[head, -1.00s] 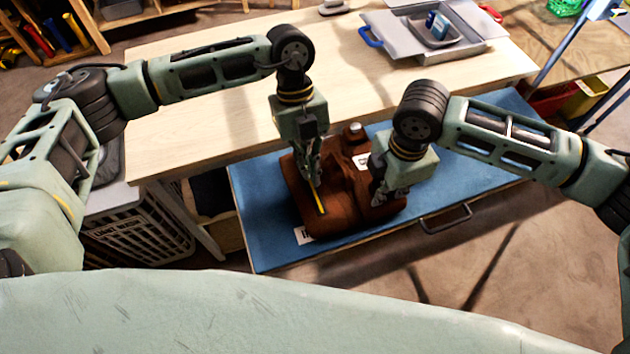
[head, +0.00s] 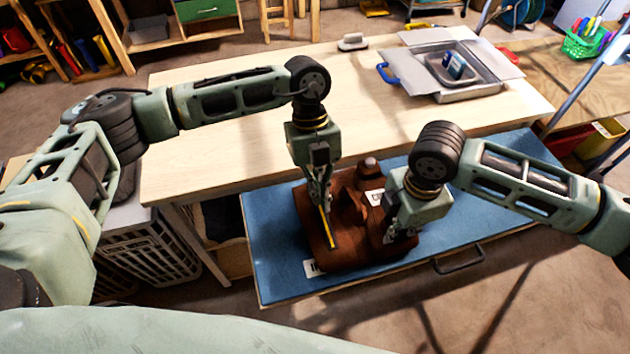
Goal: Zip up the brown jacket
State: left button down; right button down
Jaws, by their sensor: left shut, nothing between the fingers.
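The brown jacket (head: 346,243) lies on the blue pull-out board (head: 270,232). My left gripper (head: 325,205) points down over the left part of the jacket, with its fingers shut and nothing between them. A dark strip with a yellow edge (head: 329,228) runs down the jacket just below its fingertips. My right gripper (head: 392,236) is low at the jacket's right side. Its fingers are partly hidden by its own body and blend with the dark cloth, so I cannot tell whether they are open. A white label (head: 375,197) shows between the grippers.
The pale wooden table (head: 220,150) stands behind the blue board. On it are a grey open box (head: 470,97) with a blue handle and a small grey-white object (head: 353,42). A laundry crate (head: 150,255) stands at the left. The board's right part is clear.

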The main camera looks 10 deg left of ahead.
pick_arm(q)
jog(key=s+d+v, duration=0.1)
jog(key=v, duration=0.8)
jog(key=shift+a+r, duration=0.25)
jog(key=shift+r, duration=0.3)
jog(key=shift+w, duration=0.1)
pick_arm(e)
jog(key=c, duration=2.5)
grip_release()
jog(key=o, duration=0.6)
jog(key=shift+o, duration=0.2)
jog(key=shift+r, duration=0.15)
notch_tip(320, 180, up, 12)
